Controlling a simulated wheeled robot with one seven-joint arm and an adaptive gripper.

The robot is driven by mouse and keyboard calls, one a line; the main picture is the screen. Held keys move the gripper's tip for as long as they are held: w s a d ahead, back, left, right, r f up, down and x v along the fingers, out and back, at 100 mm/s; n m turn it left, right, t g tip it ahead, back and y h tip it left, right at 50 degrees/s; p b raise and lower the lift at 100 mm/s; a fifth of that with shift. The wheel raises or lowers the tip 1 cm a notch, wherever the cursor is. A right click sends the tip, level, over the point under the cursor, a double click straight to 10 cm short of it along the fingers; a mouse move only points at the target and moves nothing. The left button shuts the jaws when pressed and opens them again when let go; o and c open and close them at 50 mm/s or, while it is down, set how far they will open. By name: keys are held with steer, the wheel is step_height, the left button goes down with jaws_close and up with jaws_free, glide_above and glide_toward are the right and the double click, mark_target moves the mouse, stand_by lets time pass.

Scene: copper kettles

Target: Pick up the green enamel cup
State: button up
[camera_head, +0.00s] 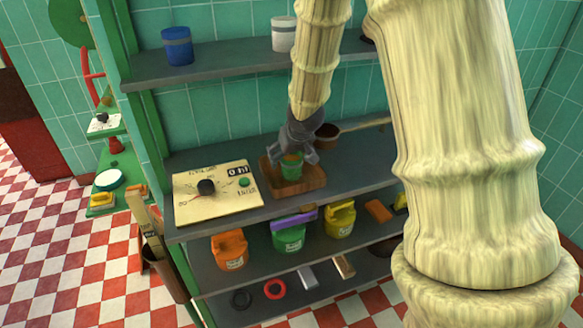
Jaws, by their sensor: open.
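The green enamel cup (291,171) stands on a brown wooden tray (312,184) on the middle shelf. Something brownish shows at the cup's mouth. My gripper (292,157) is dark grey and open, pointing down right at the cup, with its fingers around or just above the rim. Its fingers partly cover the cup, and I cannot tell whether they touch it.
A control panel (220,195) with a black knob lies left of the tray. A brown pan (327,131) is behind. The upper shelf holds a blue cup (177,47) and a white cup (283,34). Coloured jugs stand below. My pale arm hides the right side.

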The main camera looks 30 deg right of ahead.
steer(key=shift+d+x, duration=0.2)
steer(key=shift+x, duration=0.85)
steer(key=shift+d+x, duration=0.2)
steer(key=shift+x, duration=0.85)
steer(key=shift+w+f, duration=0.1)
steer(key=shift+f, duration=0.4)
steer(key=shift+c, duration=0.4)
steer(key=c, duration=1)
